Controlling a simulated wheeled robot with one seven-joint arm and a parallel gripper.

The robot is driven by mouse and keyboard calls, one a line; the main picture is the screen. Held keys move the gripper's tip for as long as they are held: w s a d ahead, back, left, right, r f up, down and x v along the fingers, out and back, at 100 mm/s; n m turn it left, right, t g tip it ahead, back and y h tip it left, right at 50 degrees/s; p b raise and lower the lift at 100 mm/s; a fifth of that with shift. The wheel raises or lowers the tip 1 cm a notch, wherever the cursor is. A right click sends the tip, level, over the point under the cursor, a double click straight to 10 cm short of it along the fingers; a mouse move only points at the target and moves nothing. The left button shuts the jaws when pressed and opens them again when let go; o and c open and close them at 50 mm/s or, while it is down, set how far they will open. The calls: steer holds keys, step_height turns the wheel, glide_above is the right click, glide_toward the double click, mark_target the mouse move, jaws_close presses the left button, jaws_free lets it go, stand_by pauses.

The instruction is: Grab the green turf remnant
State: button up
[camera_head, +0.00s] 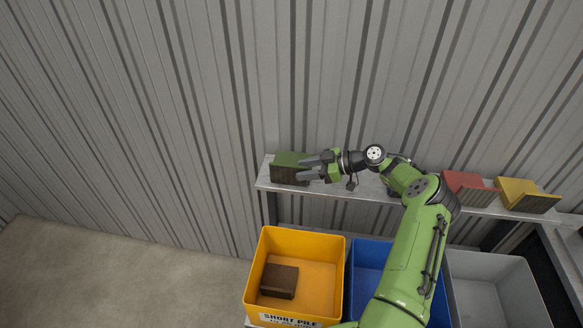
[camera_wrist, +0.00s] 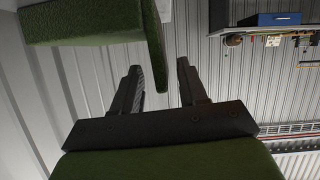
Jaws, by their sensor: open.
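The green turf remnant (camera_head: 291,159) lies at the left end of the grey shelf (camera_head: 345,186), with a green top and a dark side. In the wrist view the green turf remnant (camera_wrist: 85,22) fills the upper left, and a thin flap of it reaches down between my fingers as seen there. My gripper (camera_head: 304,168) is at the right side of the remnant, pointing left, with its fingers apart. The wrist view shows my gripper (camera_wrist: 160,68) open, with a gap on each side of the flap. I cannot tell whether either finger touches it.
A red piece (camera_head: 467,184) and a yellow piece (camera_head: 524,192) sit farther right on the shelf. Below are a yellow bin (camera_head: 253,275) holding a brown block (camera_head: 279,281), a blue bin (camera_head: 362,270) and a grey bin (camera_head: 520,290). A ribbed wall (camera_head: 300,80) stands close behind the shelf.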

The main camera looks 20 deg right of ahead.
mark_target(293, 185)
steer(key=x, duration=0.4)
steer(key=shift+w+a+f+p, duration=0.15)
steer(key=shift+a+f+p, duration=0.1)
steer(key=shift+p, duration=0.1)
steer(key=shift+d, duration=0.1)
jaws_close()
steer(key=shift+r, duration=0.1)
